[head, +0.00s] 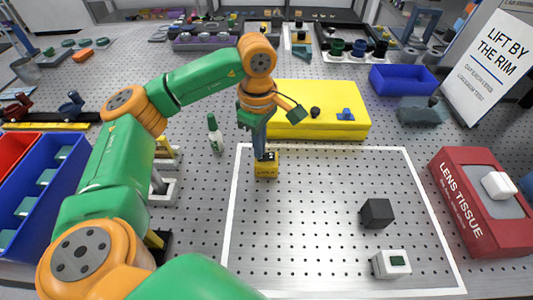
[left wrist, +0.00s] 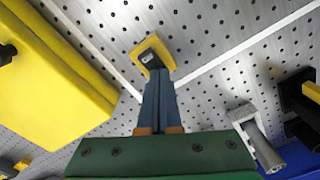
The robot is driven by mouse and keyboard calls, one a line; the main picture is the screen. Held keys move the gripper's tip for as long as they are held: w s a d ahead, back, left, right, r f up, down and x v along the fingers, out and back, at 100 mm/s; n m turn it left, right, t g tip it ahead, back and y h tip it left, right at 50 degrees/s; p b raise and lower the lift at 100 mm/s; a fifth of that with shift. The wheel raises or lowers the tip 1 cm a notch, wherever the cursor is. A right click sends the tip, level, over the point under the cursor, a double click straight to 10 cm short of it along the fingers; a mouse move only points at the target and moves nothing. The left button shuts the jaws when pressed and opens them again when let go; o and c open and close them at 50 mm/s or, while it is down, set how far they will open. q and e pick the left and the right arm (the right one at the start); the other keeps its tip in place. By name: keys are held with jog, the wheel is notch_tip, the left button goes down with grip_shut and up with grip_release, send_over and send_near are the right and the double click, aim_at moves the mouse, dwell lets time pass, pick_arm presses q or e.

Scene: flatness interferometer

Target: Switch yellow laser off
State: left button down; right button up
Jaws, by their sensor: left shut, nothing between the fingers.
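The tips (left wrist: 155,72) partly cover the near side of the laser in the left wrist view. My right gripper is not in view.
A large yellow block (head: 320,125) lies behind the laser. A black cube (head: 377,213) and a white box with a dark green window (head: 391,264) stand at right. A red lens tissue box (head: 470,200) is further right.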

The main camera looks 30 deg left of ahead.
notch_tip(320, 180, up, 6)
jog(key=p, duration=0.5)
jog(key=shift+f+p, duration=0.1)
jog(key=shift+p, duration=0.2)
